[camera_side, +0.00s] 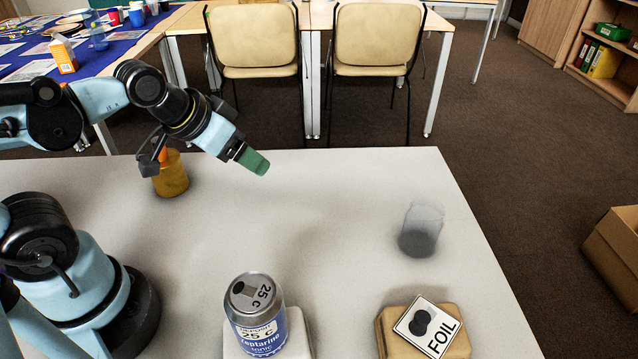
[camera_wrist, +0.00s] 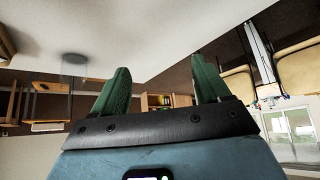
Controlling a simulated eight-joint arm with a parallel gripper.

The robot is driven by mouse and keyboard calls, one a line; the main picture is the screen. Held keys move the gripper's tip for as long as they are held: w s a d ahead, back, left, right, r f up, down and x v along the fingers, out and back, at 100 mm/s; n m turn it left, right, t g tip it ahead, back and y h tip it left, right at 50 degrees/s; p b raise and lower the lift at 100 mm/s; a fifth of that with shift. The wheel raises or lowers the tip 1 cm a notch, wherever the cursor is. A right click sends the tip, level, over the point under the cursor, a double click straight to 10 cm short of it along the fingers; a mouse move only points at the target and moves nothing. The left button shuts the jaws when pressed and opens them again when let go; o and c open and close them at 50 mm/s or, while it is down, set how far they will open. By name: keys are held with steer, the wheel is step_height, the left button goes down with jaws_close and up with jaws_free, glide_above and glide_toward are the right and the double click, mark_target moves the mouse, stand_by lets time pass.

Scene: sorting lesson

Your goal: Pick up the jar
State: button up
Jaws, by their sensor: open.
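My gripper (camera_side: 254,161) is in the air above the far part of the pale table, its green fingers pointing down to the right. In the wrist view my gripper (camera_wrist: 160,72) is open, with nothing between its fingers. A clear, see-through jar-like vessel (camera_side: 421,230) with a dark base stands at the table's right side, well apart from my gripper. It also shows faintly in the wrist view (camera_wrist: 74,66), left of the fingers. An amber container (camera_side: 171,178) stands at the far left, partly hidden behind my arm. I cannot tell for certain which of the two is the jar.
A can (camera_side: 258,318) stands on a pale block at the front. A tan block (camera_side: 389,331) with a FOIL card (camera_side: 441,338) is at front right. The table's middle (camera_side: 320,215) is clear. Two chairs (camera_side: 254,42) stand beyond the far edge.

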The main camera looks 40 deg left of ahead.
steer(key=o, duration=0.4)
steer(key=w+d+r+g, duration=0.2)
steer(key=w+d+r, duration=0.2)
steer(key=w+r, duration=0.1)
steer(key=m+g, duration=0.3)
steer(key=g, duration=0.2)
glide_above(422, 227)
steer(key=w+a, duration=0.1)
steer(key=w, duration=0.1)
step_height(422, 227, down, 4)
steer(key=f, duration=1.1)
steer(key=shift+w, duration=0.35)
